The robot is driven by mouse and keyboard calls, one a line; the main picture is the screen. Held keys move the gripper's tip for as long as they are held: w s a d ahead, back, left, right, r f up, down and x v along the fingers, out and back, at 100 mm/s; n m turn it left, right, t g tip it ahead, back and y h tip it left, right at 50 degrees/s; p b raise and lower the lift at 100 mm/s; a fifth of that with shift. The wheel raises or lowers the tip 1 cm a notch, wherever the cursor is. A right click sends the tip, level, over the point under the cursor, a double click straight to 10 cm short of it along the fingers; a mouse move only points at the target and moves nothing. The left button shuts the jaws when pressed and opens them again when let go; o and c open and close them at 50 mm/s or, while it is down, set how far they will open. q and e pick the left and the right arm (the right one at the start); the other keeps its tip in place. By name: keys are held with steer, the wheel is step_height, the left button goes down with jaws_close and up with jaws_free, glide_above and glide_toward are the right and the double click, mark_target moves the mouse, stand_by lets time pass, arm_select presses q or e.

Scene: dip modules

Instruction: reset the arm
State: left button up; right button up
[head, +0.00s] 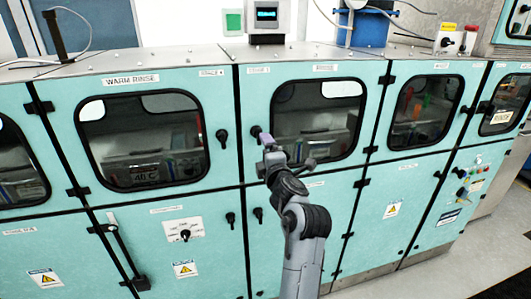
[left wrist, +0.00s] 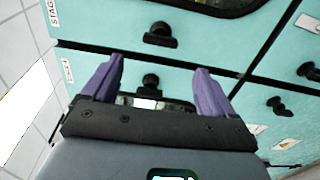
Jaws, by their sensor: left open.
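My left arm (head: 304,250) rises from the bottom of the head view. Its gripper (head: 277,147) is in front of the teal cabinet, near the left edge of the middle window. In the left wrist view the gripper (left wrist: 160,66) has its two purple fingers wide apart, open. A black knob (left wrist: 151,82) on the cabinet shows between the fingers; I see no grip on it. Nothing is held. My right gripper is not in view.
Teal cabinet doors with windows, such as the warm rinse window (head: 142,140), fill the front. Black knobs (head: 222,135) and a lever (head: 125,255) stick out. A blue container (head: 368,27) stands on top. Grey floor (head: 440,270) is clear at lower right.

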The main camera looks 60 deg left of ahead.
arm_select(q)
steer(key=s+d+f+m+t+h, duration=0.2)
steer(key=d+f+m+t+h, duration=0.4)
steer(key=d+f+m+h, duration=1.25)
steer(key=s+d+f+m+g+y, duration=0.1)
steer(key=s+d+f+m+g, duration=0.3)
steer(key=s+d+f+m, duration=0.6)
steer(key=s+d+f+m+g, duration=0.5)
steer(key=s+f, duration=0.4)
steer(key=s, duration=0.4)
step_height(320, 180, up, 27)
steer(key=p, duration=2.7)
steer(key=shift+w+m+t, duration=0.3)
steer(key=shift+m+t, duration=0.1)
steer(key=shift+m, duration=0.05)
steer(key=shift+r, duration=0.1)
